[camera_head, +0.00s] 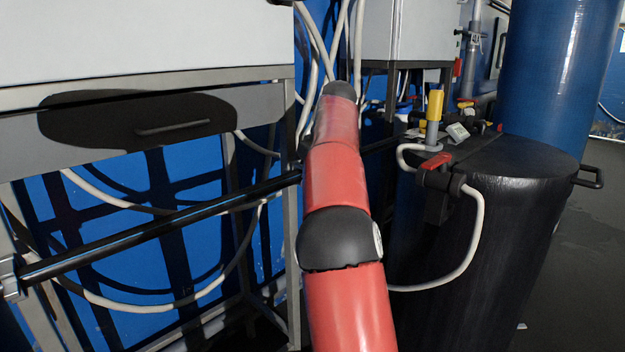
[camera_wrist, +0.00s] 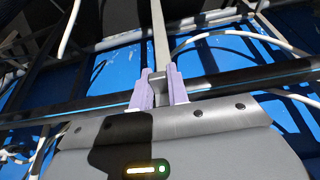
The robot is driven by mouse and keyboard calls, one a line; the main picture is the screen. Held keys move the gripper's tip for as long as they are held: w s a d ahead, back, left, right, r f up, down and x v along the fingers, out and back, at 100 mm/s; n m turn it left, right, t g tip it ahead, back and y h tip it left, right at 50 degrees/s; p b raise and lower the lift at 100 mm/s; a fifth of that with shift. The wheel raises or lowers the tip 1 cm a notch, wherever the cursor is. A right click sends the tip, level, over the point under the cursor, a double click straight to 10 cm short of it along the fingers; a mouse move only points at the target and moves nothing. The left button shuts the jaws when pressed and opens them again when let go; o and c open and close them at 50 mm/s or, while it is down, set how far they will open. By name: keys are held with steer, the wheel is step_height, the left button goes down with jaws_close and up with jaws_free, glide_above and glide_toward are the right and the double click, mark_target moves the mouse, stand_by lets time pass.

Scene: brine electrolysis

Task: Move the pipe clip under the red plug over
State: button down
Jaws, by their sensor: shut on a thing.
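In the wrist view my gripper (camera_wrist: 159,73) has its two lavender fingers close together on a small grey piece (camera_wrist: 157,79), which appears to be the pipe clip. This piece sits at the long black pipe (camera_wrist: 236,82); whether it still grips the pipe cannot be told. The pipe also runs across the head view (camera_head: 150,228), where my red arm hides the gripper. I cannot pick out the red plug for certain; a red handle (camera_head: 435,161) sits on a black fitting on the black drum.
A grey cabinet (camera_head: 140,40) on a metal frame stands at left, with loose white hoses below. A grey bracket (camera_head: 9,278) holds the pipe's left end. The black drum (camera_head: 505,240) and a tall blue tank (camera_head: 558,70) stand at right. Floor at far right is clear.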

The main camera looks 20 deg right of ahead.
steer(key=shift+w+a+r+g, duration=0.1)
steer(key=shift+w+g, duration=0.05)
steer(key=shift+g, duration=0.35)
stand_by(0.3)
steer(key=c, duration=1.4)
jaws_free()
steer(key=shift+o, duration=0.2)
